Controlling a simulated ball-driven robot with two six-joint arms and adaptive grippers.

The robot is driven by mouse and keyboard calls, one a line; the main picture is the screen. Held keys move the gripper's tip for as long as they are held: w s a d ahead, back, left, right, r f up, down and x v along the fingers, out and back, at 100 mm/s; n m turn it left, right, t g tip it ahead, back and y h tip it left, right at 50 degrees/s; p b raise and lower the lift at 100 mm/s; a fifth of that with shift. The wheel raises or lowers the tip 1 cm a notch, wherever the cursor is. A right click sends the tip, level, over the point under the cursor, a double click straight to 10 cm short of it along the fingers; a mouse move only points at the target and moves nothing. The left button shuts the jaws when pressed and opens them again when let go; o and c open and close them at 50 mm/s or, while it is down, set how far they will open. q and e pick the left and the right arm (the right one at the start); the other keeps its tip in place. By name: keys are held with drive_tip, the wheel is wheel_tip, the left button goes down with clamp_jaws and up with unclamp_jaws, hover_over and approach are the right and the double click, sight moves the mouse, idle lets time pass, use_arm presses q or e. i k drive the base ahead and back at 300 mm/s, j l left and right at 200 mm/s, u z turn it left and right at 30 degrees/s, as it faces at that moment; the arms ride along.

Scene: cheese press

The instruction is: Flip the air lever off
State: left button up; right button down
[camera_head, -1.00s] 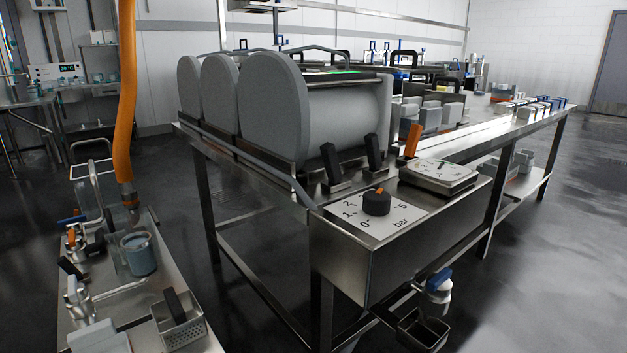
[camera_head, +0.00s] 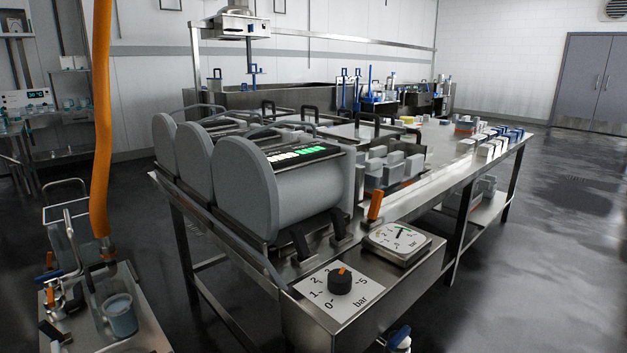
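An orange-handled lever (camera_head: 375,205) stands upright, tilted slightly, on the steel control box at the press table's near end. Two black-handled levers, one on the left (camera_head: 300,242) and one on the right (camera_head: 338,223), stand left of it beside the press cylinder. No readable label shows which one is the air lever. A round-faced dial gauge (camera_head: 398,240) sits just right of the orange lever. A black knob (camera_head: 340,281) with an orange mark sits in front on a white plate marked in bar. Neither of my grippers is in view.
Grey press cylinders (camera_head: 265,185) stand behind the levers; the nearest has a lit green display. A small steel cart (camera_head: 130,325) with a blue-grey cup is at lower left. An orange hose (camera_head: 101,130) hangs at left. Open floor lies right of the table.

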sight(378, 195)
drive_tip(key=l+u, duration=0.25)
drive_tip(key=l, duration=1.3)
